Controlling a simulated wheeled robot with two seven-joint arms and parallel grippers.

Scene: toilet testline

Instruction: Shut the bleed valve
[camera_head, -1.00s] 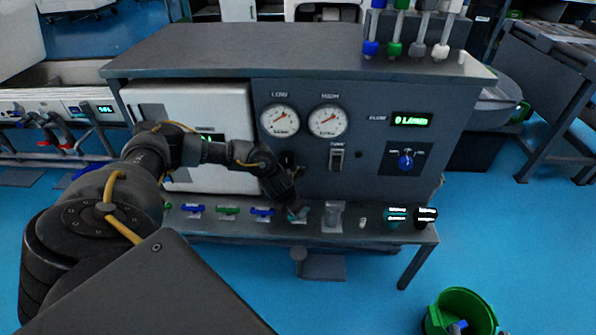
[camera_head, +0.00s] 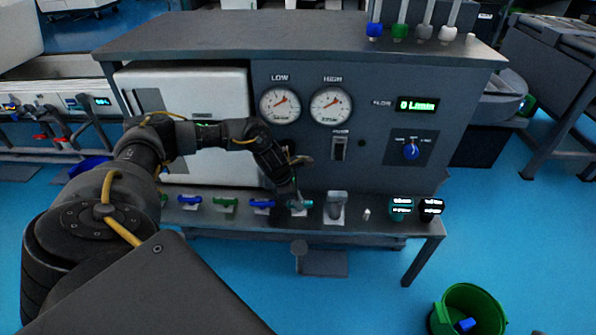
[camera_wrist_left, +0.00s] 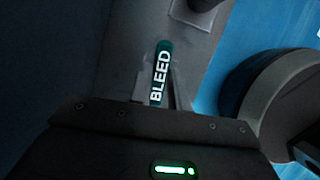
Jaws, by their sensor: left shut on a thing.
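The bleed valve handle (camera_wrist_left: 161,72) is a teal bar marked BLEED in white in the left wrist view. It also shows as a small teal handle (camera_head: 306,204) on the ledge of the test bench in the head view. My left gripper (camera_head: 298,200) reaches down to it and is shut on it. In the left wrist view the fingers (camera_wrist_left: 160,92) sit on both sides of the handle, and its lower end is hidden by the gripper. My right gripper is not in view.
Blue and green valve handles (camera_head: 226,203) stand left of the bleed valve on the ledge. A grey fitting (camera_head: 336,207) and teal and black knobs (camera_head: 402,206) are to its right. The panel has two gauges (camera_head: 331,105). A green bin (camera_head: 474,300) stands on the floor.

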